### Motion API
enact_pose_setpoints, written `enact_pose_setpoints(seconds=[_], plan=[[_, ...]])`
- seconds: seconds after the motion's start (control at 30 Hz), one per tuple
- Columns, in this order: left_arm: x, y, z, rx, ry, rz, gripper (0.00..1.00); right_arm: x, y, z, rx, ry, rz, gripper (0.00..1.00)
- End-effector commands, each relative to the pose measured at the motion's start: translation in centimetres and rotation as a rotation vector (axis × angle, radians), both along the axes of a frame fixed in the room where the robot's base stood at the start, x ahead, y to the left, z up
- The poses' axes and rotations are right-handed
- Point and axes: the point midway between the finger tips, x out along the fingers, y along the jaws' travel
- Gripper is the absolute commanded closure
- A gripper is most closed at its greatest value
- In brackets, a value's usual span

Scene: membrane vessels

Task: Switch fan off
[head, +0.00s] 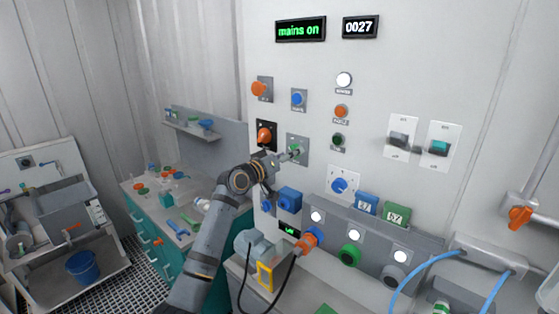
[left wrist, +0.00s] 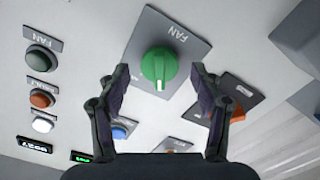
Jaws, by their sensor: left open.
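The green fan knob (left wrist: 158,68) sits on a grey plate labelled FAN (left wrist: 180,35) in the left wrist view. Its white mark points towards the bottom of that view. It also shows small in the head view (head: 295,148), partly behind my gripper. My left gripper (left wrist: 160,80) is open, one finger on each side of the knob; the fingers look apart from it, and the exact depth is unclear. In the head view my left gripper (head: 291,155) is up at the panel. A dark green round lamp labelled FAN (left wrist: 39,61) is beside the plate.
An orange knob (head: 264,134) is close left of my gripper, and a blue one (head: 297,98) above. Orange and white lamps, two rocker switches (head: 398,140) and a "mains on" display (head: 300,30) share the panel. A cluttered ledge with blue and green boxes lies below.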

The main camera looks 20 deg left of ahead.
Motion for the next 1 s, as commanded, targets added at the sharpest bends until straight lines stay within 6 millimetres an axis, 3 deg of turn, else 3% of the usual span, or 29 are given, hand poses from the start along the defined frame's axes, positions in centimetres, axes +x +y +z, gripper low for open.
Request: enact_pose_setpoints(seconds=[0.3,0.4,0.6,1.0], plan=[[-7.3,2.6,-0.2,0.010,0.003,0.000,0.34,0.0,0.0,0.0,0.000,0.000,0.000,0.60],[-8.7,3.3,-0.1,0.008,0.002,0.003,0.34,0.0,0.0,0.0,0.000,0.000,0.000,0.60],[-10.1,3.6,0.0,0.002,0.001,-0.001,0.34,0.0,0.0,0.0,0.000,0.000,0.000,0.60],[-10.1,3.6,0.0,0.001,0.002,-0.001,0.34,0.0,0.1,0.0,0.001,0.000,0.000,0.60]])
